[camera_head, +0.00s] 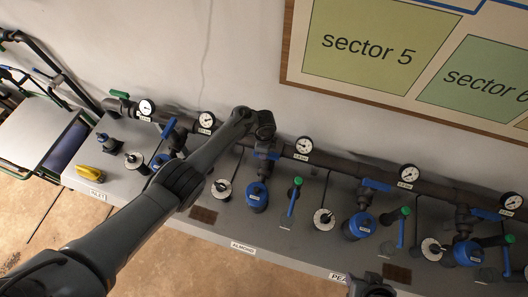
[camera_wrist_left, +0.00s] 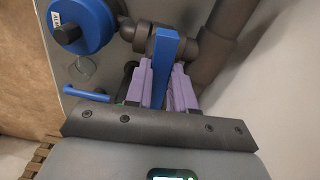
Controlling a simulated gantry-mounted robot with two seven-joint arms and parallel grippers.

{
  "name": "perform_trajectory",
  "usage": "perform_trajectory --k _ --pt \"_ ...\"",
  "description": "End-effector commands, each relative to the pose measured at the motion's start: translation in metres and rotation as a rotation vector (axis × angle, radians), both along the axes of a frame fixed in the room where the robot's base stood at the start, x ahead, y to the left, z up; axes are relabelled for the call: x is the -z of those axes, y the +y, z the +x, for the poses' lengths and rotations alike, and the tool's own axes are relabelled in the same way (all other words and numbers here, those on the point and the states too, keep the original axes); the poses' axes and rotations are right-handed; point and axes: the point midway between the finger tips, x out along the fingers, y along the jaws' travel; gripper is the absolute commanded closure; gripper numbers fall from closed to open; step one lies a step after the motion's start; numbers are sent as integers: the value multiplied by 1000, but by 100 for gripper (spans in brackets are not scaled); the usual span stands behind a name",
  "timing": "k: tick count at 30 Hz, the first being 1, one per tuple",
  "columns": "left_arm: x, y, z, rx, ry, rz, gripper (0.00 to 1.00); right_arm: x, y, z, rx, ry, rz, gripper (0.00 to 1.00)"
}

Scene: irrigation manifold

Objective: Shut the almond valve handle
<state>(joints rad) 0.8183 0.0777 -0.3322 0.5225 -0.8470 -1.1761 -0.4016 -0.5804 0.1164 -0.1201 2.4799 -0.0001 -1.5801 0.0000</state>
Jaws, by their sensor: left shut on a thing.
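The almond label (camera_head: 243,248) is on the front edge of the grey bench. Behind it, a blue valve handle (camera_head: 268,156) shows at the pipe, partly hidden by my left gripper (camera_head: 265,136). In the left wrist view, the purple fingers of my left gripper (camera_wrist_left: 162,88) are on both sides of this upright blue handle (camera_wrist_left: 166,52), shut on it. A dark part, probably of my right gripper (camera_head: 370,287), shows at the bottom edge; its fingers are not clear.
Pressure gauges such as this one (camera_head: 304,145) line the dark pipe. Blue-capped units (camera_head: 257,195), another blue valve handle (camera_head: 378,185) and a green-tipped lever (camera_head: 295,195) stand nearby. A yellow object (camera_head: 89,173) lies at the bench's left end.

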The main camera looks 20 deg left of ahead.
Motion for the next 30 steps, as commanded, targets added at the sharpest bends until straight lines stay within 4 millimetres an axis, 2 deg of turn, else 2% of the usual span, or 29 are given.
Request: perform_trajectory --k 9,23,24,28,30 --pt "1 0 1 98 1 0 100 4 -2 0 -6 0 -8 57" --pt "0 0 1 112 1 0 100 4 -1 0 -3 -1 -5 57" --pt "0 0 1 112 1 0 74 4 -1 0 -3 -1 -4 57" --pt "0 0 1 111 0 0 54 4 0 0 -1 0 -1 57" --pt "0 0 1 111 0 0 51 4 0 0 1 0 0 57"
